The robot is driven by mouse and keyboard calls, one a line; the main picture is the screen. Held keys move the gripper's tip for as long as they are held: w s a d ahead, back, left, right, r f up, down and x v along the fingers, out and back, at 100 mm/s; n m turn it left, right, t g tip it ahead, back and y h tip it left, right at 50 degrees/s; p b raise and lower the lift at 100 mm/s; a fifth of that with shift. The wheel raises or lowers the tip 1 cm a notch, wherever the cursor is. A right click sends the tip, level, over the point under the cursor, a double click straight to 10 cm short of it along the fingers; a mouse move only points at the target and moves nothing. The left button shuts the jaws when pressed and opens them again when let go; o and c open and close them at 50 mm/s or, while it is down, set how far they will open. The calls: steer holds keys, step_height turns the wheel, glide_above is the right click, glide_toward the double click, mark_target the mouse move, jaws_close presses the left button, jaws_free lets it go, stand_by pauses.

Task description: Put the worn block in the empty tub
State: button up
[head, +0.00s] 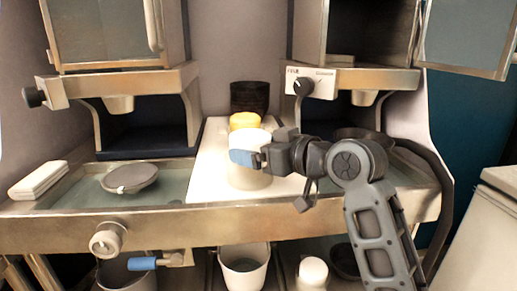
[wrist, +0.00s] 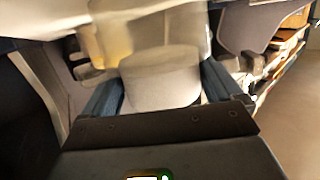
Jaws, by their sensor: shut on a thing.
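A pale, round-sided, tub-like thing (head: 250,180) stands at the middle of the counter. My gripper (head: 245,158) reaches it from the right, with a blue fingertip across its front. In the wrist view, the blue fingers (wrist: 165,95) lie on both sides of a pale rounded thing (wrist: 162,72) and are shut on it. A yellow rounded thing (head: 244,121) shows at the pale thing's top edge; I cannot tell whether it is in or behind it. It is a blurred yellow patch (wrist: 112,45) in the wrist view. I cannot make out which thing is the worn block.
A dark cylinder (head: 250,96) stands behind. A grey round lidded thing (head: 130,178) and a white slab (head: 38,180) are at left. A dark bowl (head: 362,134) is behind my arm. Below the counter are a white bucket (head: 244,268) and a white round thing (head: 313,271).

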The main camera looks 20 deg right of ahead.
steer(key=shift+f, duration=0.1)
steer(key=o, duration=0.9)
steer(key=shift+b+v, duration=0.4)
steer(key=shift+v, duration=3.55)
steer(key=shift+f, duration=0.1)
